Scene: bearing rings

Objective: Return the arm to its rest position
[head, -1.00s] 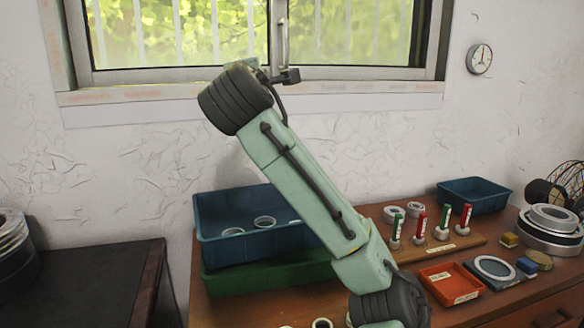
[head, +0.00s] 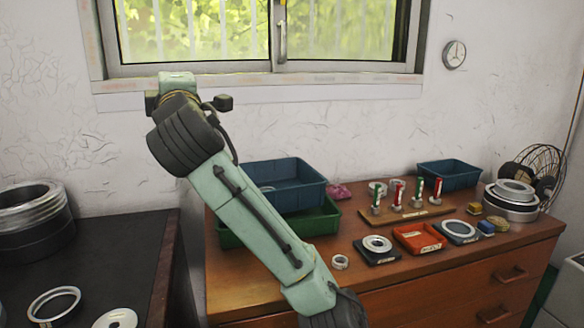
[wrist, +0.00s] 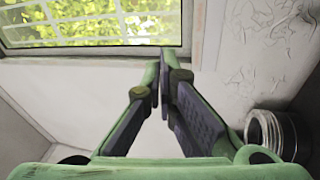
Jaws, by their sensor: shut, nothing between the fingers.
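My gripper (wrist: 160,80) shows in the wrist view, its two dark-padded fingers close together at the tips with nothing between them. It is raised in front of the wall and window, clear of the table things. In the head view my pale green arm slants up from the bottom middle to the upper left; my gripper fingers cannot be made out there. Bearing rings lie on the brown bench (head: 380,275): a ring (head: 377,243) on a dark square plate, a small ring (head: 340,262) beside it, and a ring (head: 459,230) on another dark plate.
A blue bin (head: 318,184) sits over a green bin (head: 322,223), partly behind my arm. A red tray (head: 420,238), a board of red and green posts (head: 402,214), another blue bin (head: 450,175) and a fan (head: 540,172) stand rightward. A black table (head: 100,262) at left holds large rings.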

